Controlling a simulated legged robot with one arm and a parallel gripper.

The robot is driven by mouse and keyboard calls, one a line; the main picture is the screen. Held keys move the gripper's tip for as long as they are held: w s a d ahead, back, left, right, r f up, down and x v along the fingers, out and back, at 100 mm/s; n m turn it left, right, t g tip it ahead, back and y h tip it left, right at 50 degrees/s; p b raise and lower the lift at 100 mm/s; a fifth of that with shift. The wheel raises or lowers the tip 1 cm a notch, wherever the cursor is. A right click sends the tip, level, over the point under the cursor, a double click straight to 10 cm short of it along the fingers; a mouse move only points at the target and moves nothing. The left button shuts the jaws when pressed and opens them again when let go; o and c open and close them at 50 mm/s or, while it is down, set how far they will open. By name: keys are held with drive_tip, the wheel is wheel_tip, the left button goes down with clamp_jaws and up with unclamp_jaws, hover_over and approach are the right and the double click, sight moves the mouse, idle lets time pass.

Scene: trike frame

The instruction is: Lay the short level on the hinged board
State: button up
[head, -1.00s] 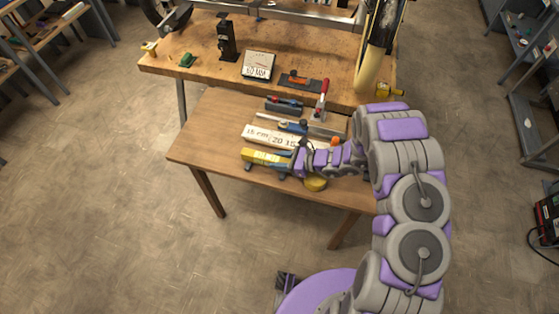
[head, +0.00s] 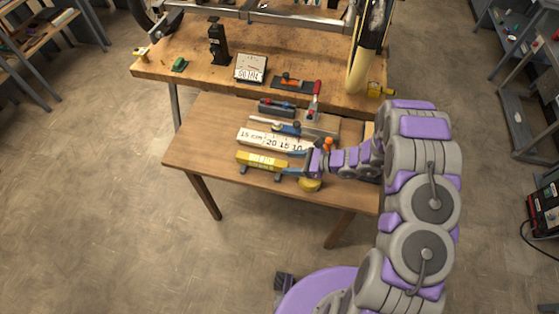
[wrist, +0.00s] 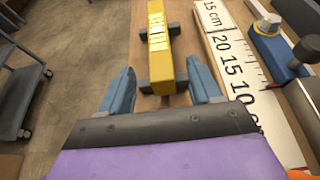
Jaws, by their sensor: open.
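A yellow level (head: 257,161) with pale labels and dark feet lies on the small wooden table, near its front edge. I take it as the short level. In the wrist view the level (wrist: 157,35) points away from me, its near end between my gripper's blue fingers. My gripper (wrist: 160,80) is open, a finger on each side with gaps; in the head view it is at the level's right end. A white board with printed numbers (head: 262,138) lies just behind the level, in two strips in the wrist view (wrist: 232,75). I cannot tell surely that it is the hinged board.
A blue-and-grey tool (wrist: 272,45) with a pale knob rests beyond the white board. A red-handled clamp (head: 315,100) and a dark tool (head: 277,107) stand farther back. A taller workbench (head: 200,75) adjoins behind. The small table's left side (head: 205,140) is clear.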

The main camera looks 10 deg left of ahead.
drive_tip(key=v, duration=0.5)
drive_tip(key=shift+p, duration=0.3)
drive_tip(key=s+d+r+n+g+h, duration=0.1)
drive_tip(key=s+r+n+g+h, duration=0.3)
drive_tip(key=s+r, duration=0.5)
drive_tip(key=s+d+r+n+g+h, duration=0.1)
drive_tip(key=s+r+n, duration=0.55)
drive_tip(key=r, duration=0.45)
drive_tip(key=s+d+r+n+t+h, duration=0.1)
drive_tip(key=s+d+r+n+h, duration=0.3)
drive_tip(key=s, duration=0.5)
drive_tip(key=s+d+r+n+t+h, duration=0.1)
drive_tip(key=s+d+r+n+h, duration=0.3)
drive_tip(key=s+d, duration=0.4)
drive_tip(key=shift+s+d+r, duration=0.2)
drive_tip(key=shift+s+r, duration=0.25)
drive_tip(key=shift+r, duration=0.35)
